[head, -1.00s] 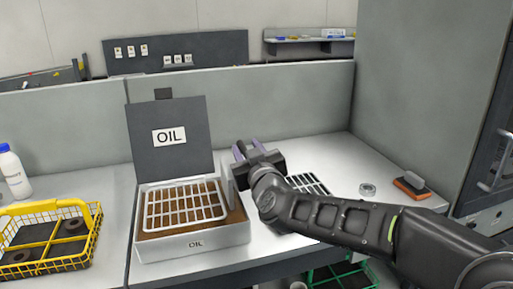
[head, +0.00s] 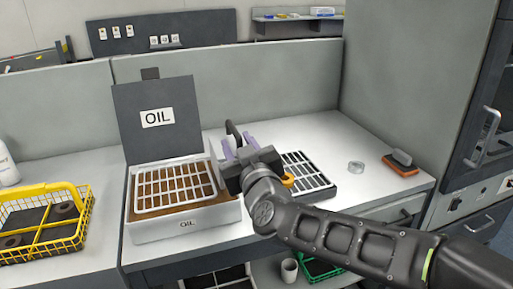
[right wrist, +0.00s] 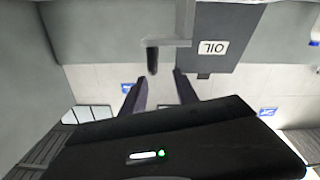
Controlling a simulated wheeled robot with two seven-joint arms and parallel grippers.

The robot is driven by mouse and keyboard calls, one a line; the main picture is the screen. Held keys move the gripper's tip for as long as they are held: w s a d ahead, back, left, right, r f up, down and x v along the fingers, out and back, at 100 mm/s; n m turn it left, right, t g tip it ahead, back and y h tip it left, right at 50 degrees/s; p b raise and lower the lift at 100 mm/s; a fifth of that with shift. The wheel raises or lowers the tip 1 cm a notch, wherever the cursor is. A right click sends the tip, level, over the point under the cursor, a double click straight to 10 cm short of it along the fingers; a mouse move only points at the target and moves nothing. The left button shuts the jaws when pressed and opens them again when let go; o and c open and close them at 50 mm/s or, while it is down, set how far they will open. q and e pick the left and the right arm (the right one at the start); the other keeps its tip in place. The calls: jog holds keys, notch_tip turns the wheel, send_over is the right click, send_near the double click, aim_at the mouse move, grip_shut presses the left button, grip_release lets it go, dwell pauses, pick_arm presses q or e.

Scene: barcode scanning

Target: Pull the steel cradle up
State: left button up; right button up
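The steel cradle (head: 176,205) is a pale wire grid sitting level in the white OIL box (head: 190,226), over brown oil. A dark upright handle (head: 233,131) rises at the box's right side; it seems to belong to the cradle. In the right wrist view the dark grip (right wrist: 152,60) hangs from a grey bar. My right gripper (head: 237,147) is at the handle, its purple fingers apart. In the right wrist view the open fingers (right wrist: 160,78) point toward the grip; I see no contact. My left gripper is out of view.
The box's grey OIL lid (head: 160,145) stands open behind. A yellow wire basket (head: 45,212) is at left. Right of my gripper are a dark rack with a white grid (head: 308,174), a small round tin (head: 356,167) and an orange-based block (head: 400,165).

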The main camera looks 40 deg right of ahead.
jog(key=b+v, duration=0.2)
jog(key=v, duration=0.6)
jog(key=shift+s+b, duration=0.25)
jog(key=shift+b, duration=0.15)
jog(key=shift+f, duration=0.1)
dwell(0.8)
